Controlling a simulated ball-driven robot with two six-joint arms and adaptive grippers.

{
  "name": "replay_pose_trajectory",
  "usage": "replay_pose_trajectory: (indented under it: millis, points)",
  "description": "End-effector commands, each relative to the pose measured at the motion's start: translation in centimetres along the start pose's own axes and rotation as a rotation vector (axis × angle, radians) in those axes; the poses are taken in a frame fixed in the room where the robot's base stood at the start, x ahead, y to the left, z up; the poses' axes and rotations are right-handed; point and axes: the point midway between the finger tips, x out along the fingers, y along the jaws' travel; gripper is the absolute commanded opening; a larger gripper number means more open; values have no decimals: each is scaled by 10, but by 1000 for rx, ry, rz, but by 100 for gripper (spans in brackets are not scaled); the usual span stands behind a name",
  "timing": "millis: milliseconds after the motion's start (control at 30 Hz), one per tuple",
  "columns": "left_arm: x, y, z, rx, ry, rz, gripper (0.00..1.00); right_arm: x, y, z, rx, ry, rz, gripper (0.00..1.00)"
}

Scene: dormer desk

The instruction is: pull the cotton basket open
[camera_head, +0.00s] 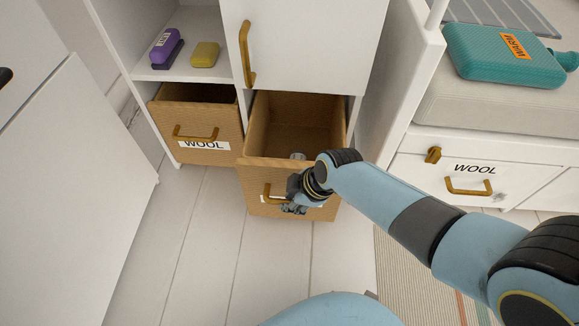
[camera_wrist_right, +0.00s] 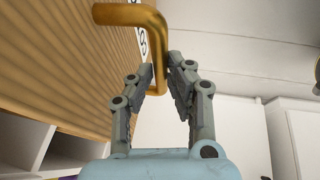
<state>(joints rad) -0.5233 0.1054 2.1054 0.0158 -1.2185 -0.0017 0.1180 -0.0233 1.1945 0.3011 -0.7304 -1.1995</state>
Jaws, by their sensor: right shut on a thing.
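A brown ribbed basket (camera_head: 262,178) sticks out of the lower middle of the white cabinet, and its hollow inside shows from above. Its label is almost wholly covered by my right gripper, so I cannot read it. My right gripper (camera_head: 291,203) is at the basket's front, shut on its brass handle (camera_head: 270,193). In the right wrist view the handle (camera_wrist_right: 130,14) bends down between the two fingers (camera_wrist_right: 165,80), with the basket front (camera_wrist_right: 60,60) beside them. My left gripper is out of view.
A basket labelled WOOL (camera_head: 190,120) is left of it. A white door (camera_head: 310,45) with a brass handle is above. A purple thing (camera_head: 163,47) and a yellow block (camera_head: 205,54) lie on the shelf. A WOOL drawer (camera_head: 470,170) is right. White floorboards (camera_head: 205,250) in front are clear.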

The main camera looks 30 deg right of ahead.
Motion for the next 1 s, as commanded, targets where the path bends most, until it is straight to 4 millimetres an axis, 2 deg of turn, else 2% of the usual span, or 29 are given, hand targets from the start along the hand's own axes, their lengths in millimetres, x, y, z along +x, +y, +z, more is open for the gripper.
replay_pose_trajectory:
  millis: [33,200,400,600,967,1000]
  points:
    - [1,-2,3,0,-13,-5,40,-7,-12,-4,2,3,-1,0]
    - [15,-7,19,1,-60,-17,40,-11,-44,-5,2,2,-2,0]
    - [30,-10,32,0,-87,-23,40,-13,-68,-5,1,1,-1,0]
    - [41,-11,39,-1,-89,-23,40,-14,-78,-6,1,1,0,0]
    - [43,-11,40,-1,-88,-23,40,-13,-79,-5,1,0,-1,0]
    - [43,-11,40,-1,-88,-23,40,-13,-79,-5,1,0,-1,19]
